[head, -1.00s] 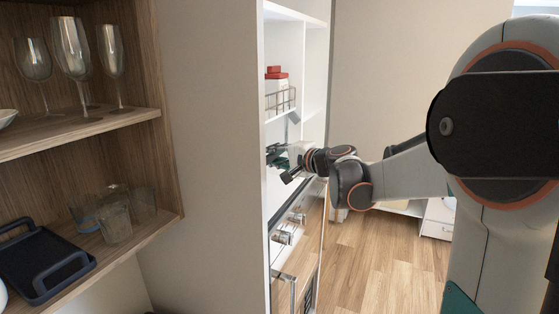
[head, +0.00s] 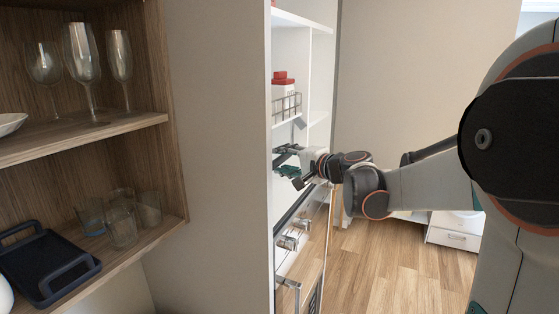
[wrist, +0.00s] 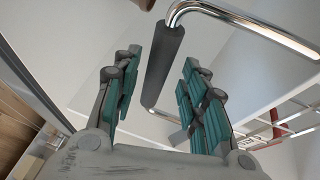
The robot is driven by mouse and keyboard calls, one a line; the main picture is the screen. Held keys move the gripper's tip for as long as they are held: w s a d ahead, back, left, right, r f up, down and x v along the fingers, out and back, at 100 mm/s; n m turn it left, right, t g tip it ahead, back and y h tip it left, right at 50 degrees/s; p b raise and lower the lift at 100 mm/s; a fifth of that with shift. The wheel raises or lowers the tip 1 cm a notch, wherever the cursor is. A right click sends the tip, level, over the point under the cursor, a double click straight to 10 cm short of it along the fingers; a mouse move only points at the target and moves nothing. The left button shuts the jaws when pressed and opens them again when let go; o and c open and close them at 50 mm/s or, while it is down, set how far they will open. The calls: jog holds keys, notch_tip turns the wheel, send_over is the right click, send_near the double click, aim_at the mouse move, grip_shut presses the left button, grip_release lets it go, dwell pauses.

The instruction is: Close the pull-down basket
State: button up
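The pull-down basket (head: 287,106) is a wire basket inside the white cabinet, holding red-and-white items. Its wire rails (wrist: 290,122) show at the right of the wrist view. The handle, a bent chrome bar with a dark grey grip (wrist: 164,60), crosses the wrist view. My gripper (wrist: 160,70) is open, with teal-padded fingers on either side of the grey grip in that view. A visible gap separates the grip from each finger. Whether the grip lies at fingertip depth or beyond is unclear. In the head view my gripper (head: 286,161) is below the basket at the cabinet opening.
An oven-like front with knobs (head: 287,242) and a bar handle lies below my gripper. At left, a wooden shelf (head: 90,138) holds stemmed glasses, tumblers and a dark tray (head: 45,265). Wooden floor (head: 400,265) is open at the right, before a white drawer unit (head: 455,232).

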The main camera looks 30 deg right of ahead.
jog(key=shift+v, duration=2.4)
